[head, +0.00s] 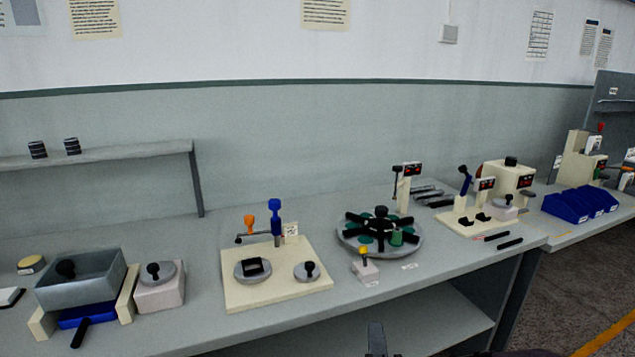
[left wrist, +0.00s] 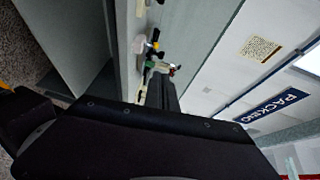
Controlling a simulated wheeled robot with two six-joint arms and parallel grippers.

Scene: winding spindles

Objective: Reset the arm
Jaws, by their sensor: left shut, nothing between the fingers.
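My left gripper (head: 376,340) shows only as a dark tip at the bottom edge of the head view, in front of the workbench (head: 200,335). It is shut and empty, and touches nothing that I can see. In the left wrist view the shut fingers (left wrist: 162,92) point toward the bench, which appears turned on its side. Most of the left arm is outside the head view. My right gripper is in neither view.
On the bench stand a grey bin (head: 85,278), a cream plate (head: 270,298) with coloured handles, a round turntable (head: 350,240), small machines (head: 508,178) and blue trays (head: 580,203). A shelf (head: 130,153) stands at the back left. Floor is open at the lower right.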

